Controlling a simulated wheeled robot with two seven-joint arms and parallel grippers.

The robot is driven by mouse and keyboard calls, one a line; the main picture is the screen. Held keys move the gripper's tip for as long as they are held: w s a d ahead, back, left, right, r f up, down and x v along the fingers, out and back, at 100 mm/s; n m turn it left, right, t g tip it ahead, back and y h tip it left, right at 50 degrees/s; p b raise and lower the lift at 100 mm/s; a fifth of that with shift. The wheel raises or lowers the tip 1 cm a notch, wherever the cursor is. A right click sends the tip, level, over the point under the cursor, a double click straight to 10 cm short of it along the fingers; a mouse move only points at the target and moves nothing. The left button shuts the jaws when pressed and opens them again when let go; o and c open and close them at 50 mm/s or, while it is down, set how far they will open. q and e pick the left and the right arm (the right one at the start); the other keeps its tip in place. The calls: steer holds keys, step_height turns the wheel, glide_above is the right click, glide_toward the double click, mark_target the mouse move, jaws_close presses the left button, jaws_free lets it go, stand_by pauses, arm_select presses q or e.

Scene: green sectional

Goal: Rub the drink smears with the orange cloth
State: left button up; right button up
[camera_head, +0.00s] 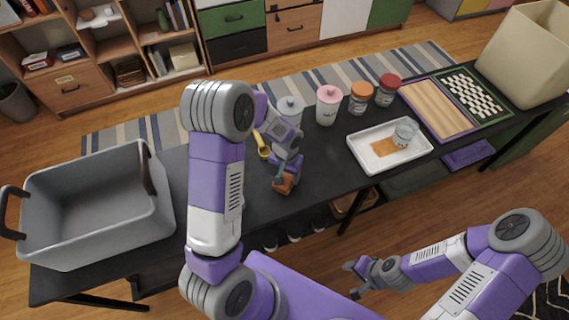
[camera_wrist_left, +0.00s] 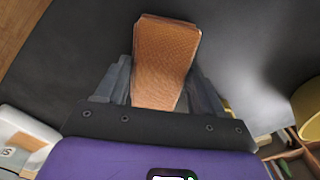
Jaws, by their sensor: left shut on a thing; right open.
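My left gripper (camera_head: 284,178) is shut on the orange cloth (camera_head: 284,187), above or at the black table near its front edge. In the left wrist view the cloth (camera_wrist_left: 163,60) stands out between the two fingers, against the dark tabletop. Whether it touches the table is unclear. An orange-brown patch (camera_head: 385,147) shows in the white tray (camera_head: 372,165) to the right, beside a clear glass (camera_head: 405,131). I cannot tell for sure that it is a drink smear. No other smear is plain on the tabletop. My right gripper (camera_head: 353,279) is open and empty, in front of the table.
A large grey basket (camera_head: 90,235) stands at the table's left end. A yellow object (camera_head: 263,148) and several lidded jars, including a pink one (camera_head: 328,105), stand behind my left gripper. A wooden board (camera_head: 437,108), a checkered board (camera_head: 472,97) and a beige bin (camera_head: 525,60) are at the right.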

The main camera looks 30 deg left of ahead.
arm_select(q)
step_height(320, 180, up, 2)
steer(key=shift+s+d+r+p, duration=0.15)
steer(key=shift+r+p, duration=0.1)
steer(key=shift+p, duration=0.4)
step_height(320, 180, up, 2)
steer(key=shift+p, duration=0.85)
steer(key=shift+r+p, duration=1.3)
steer(key=shift+r, duration=0.5)
